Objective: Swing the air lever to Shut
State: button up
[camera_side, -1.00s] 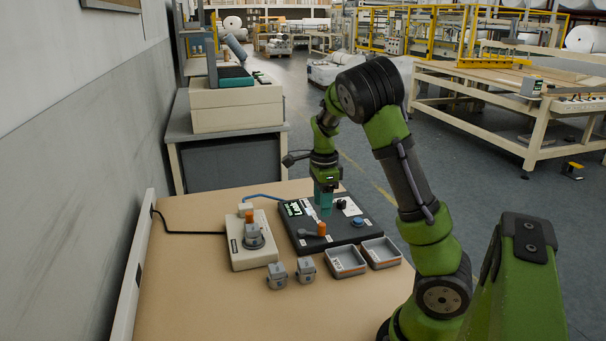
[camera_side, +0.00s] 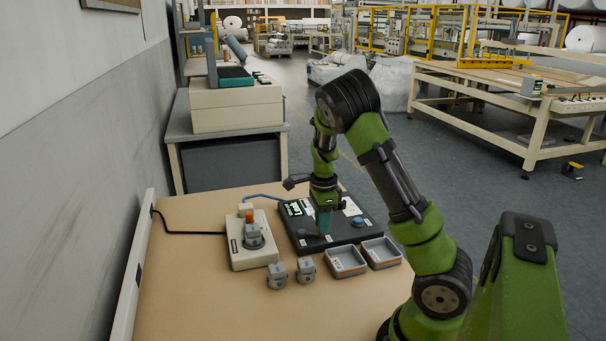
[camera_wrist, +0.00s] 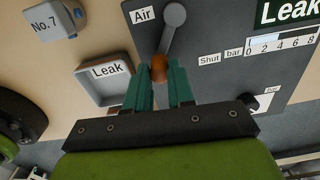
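The air lever (camera_wrist: 170,35) is a grey arm with a round pivot and an orange knob (camera_wrist: 159,70), on a dark panel (camera_wrist: 222,88). In the wrist view it slants down and slightly left from its pivot, with the "Air" label to its left. The "Shut" label (camera_wrist: 209,59) is to the right of the knob, apart from it. My gripper (camera_wrist: 160,77) has its teal fingers on both sides of the knob, with hardly any gap, and appears closed on it. In the side view my gripper (camera_side: 324,226) is down at the panel and mostly hides the knob.
Two grey trays (camera_side: 346,274) stand in front of the panel; one reads "Leak" (camera_wrist: 107,71) in the wrist view. Two grey blocks (camera_side: 277,281) sit left of them. A beige box (camera_side: 240,258) is left of the panel. A blue button (camera_side: 358,222) is on the panel's right.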

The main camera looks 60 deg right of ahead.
grip_shut()
jog(key=shift+d, duration=0.1)
jog(key=n, duration=0.1)
jog(key=d+n, duration=0.1)
jog(key=n, duration=0.1)
jog(key=shift+w+d, duration=0.1)
jog(key=shift+w, duration=0.2)
jog(key=n, duration=0.1)
jog(key=d+n, duration=0.1)
jog(key=shift+w+n, duration=0.3)
jog(key=shift+w, duration=0.1)
jog(key=n, duration=0.1)
jog(key=w+d+n, duration=0.1)
jog(key=n, duration=0.1)
jog(key=shift+w, duration=0.15)
jog(key=shift+w+d+n, duration=0.15)
jog(key=shift+w+n, duration=0.2)
jog(key=shift+n, duration=0.5)
jog(key=shift+w+d+n, duration=0.15)
jog(key=shift+w+n, duration=0.15)
jog(key=shift+n, duration=0.55)
